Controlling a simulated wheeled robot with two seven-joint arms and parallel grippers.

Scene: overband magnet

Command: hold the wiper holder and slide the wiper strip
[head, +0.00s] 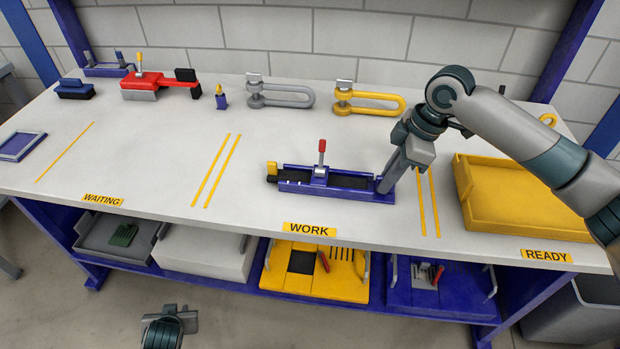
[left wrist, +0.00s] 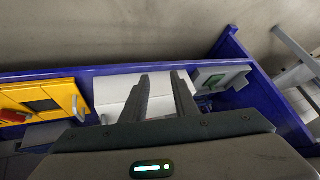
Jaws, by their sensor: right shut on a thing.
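The wiper holder (head: 340,180) is a long blue channel lying on the table above the WORK label, with a red-knobbed lever (head: 321,146) standing upright near its middle. The black wiper strip (head: 345,193) lies along the channel. A yellow piece (head: 272,168) stands at the holder's left end. My right gripper (head: 386,186) points down and is shut on the holder's right end; its fingertips are partly hidden. My left gripper (head: 168,325) is low in front of the table, far from the holder. The left wrist view shows its two fingers (left wrist: 164,100) apart with nothing between them.
A yellow tray (head: 510,212) stands right of the holder. Grey (head: 280,97) and yellow (head: 368,104) shackles and a red tool (head: 155,82) line the back. The lower shelf holds a white box (head: 205,254) and several trays.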

